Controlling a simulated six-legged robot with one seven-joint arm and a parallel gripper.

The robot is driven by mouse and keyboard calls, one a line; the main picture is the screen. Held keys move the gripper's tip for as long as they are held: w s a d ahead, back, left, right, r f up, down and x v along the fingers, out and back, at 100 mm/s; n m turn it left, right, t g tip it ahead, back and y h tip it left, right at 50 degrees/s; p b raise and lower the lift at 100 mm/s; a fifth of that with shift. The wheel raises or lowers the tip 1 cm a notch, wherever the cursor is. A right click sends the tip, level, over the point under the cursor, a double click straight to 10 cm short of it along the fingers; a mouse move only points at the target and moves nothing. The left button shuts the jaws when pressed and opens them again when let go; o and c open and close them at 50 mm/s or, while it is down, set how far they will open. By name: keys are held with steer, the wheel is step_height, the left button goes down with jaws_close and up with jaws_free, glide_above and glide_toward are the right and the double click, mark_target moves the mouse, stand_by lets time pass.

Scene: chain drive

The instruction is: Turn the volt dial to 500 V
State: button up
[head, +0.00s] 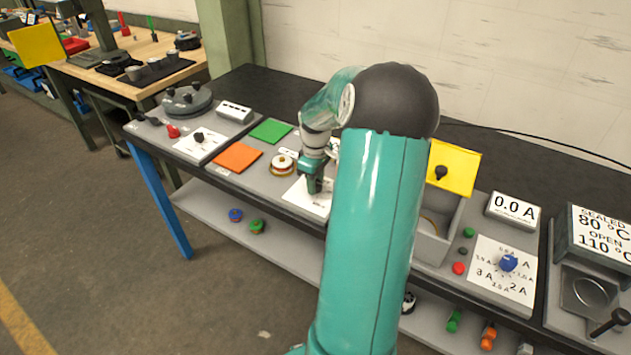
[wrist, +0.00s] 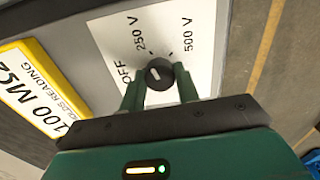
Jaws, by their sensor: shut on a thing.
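The volt dial (wrist: 160,74) is a small black knob with a white mark, on a white plate (wrist: 115,35) printed OFF, 250 V and 500 V. In the wrist view the white mark lies on the knob's left part, nearer the OFF side than 500 V; its exact setting is hard to tell. My gripper (wrist: 159,82) has one green finger on each side of the knob and is shut on it. In the head view my gripper (head: 314,186) points down at the white plate (head: 303,199), and the dial is hidden beneath it.
A yellow-framed display (wrist: 40,90) reading 100 MΩ stands beside the plate. My arm hides the bench's middle.

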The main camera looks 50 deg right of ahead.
steer(key=m, duration=1.3)
steer(key=shift+m, duration=0.4)
stand_by(0.3)
steer(key=o, duration=1)
steer(key=shift+c, duration=0.2)
step_height(320, 180, up, 14)
steer(key=shift+c, duration=0.2)
